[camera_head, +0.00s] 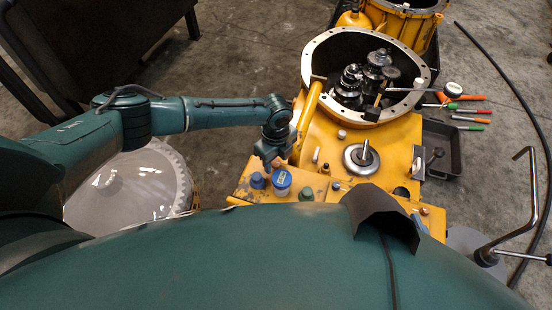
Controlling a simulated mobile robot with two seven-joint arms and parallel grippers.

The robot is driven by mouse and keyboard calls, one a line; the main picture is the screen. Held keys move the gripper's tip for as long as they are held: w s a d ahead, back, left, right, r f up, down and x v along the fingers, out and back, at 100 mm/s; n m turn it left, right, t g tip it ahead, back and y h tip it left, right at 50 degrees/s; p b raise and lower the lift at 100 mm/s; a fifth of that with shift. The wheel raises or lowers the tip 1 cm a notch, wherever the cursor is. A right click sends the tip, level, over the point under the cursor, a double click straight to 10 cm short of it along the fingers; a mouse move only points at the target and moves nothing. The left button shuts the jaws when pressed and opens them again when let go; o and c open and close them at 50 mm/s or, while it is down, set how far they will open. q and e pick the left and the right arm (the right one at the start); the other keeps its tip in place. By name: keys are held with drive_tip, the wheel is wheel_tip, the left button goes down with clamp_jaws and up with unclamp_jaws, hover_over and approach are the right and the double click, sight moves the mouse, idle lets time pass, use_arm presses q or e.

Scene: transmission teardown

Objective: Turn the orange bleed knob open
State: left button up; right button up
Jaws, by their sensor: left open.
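My left gripper (269,156) points down over the left part of the yellow housing (320,150), just behind the blue-capped jar. It is open, and its fingers are small and dark in this view. A small orange-brown spot (276,164) shows right at the fingertips. It may be the orange bleed knob, mostly hidden by the gripper; I cannot tell whether the fingers touch it or how far it is turned. My right gripper is not in view.
A blue-capped jar (281,182), a smaller blue cap (258,181) and a green cap (306,194) stand close to the gripper. A yellow tube (309,112) rises to its right. The open round casing (313,58) holds gears. Screwdrivers (468,119) lie at the right.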

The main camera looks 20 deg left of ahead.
use_arm(q)
drive_tip(key=c, duration=1)
